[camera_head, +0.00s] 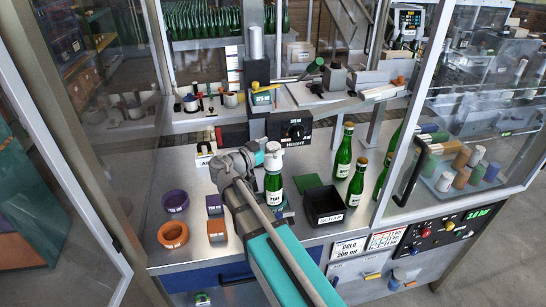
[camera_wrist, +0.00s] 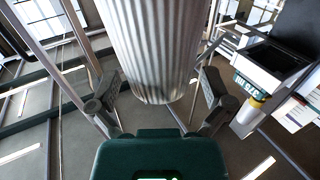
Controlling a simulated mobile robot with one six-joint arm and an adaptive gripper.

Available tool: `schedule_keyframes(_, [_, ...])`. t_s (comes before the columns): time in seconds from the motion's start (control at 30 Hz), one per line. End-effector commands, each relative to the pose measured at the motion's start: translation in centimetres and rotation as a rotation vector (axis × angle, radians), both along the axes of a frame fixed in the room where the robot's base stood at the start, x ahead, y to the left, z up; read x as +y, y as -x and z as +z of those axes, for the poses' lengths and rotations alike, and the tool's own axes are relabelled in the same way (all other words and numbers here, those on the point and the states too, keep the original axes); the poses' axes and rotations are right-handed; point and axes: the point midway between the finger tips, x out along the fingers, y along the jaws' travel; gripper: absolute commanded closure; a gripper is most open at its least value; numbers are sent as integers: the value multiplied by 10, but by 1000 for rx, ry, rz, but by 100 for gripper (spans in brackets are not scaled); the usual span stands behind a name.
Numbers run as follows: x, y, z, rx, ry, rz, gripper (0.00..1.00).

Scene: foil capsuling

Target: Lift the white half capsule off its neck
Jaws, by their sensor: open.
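A green bottle (camera_head: 273,184) with a white label stands upright on the grey worktop. The white half capsule (camera_head: 272,160) sits over its neck. In the wrist view a large pleated whitish cylinder, which looks like the capsule (camera_wrist: 150,45), fills the upper middle. My gripper (camera_head: 262,157) is at the capsule's height, beside the bottle's neck. In the wrist view my gripper (camera_wrist: 160,85) is open, one finger on each side of the cylinder, with a gap visible at both sides. The bottle's lower left is partly hidden by my arm.
A black bin (camera_head: 323,207) and a green mat (camera_head: 309,182) lie right of the bottle, with more green bottles (camera_head: 343,155) beyond. Purple (camera_head: 175,201) and orange (camera_head: 173,235) rings lie at left. A machine with a height dial (camera_head: 296,132) stands close behind.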

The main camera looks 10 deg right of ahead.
Motion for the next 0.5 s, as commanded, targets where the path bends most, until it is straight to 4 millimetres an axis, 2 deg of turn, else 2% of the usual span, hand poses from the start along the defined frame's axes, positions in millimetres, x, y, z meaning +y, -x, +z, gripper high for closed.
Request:
schedule_keyframes(0.1, [0, 0, 0, 0, 0, 0, 2])
schedule_keyframes(0.4, [0, 0, 0, 0, 0, 0, 49])
schedule_keyframes(0.5, [0, 0, 0, 0, 0, 0, 51])
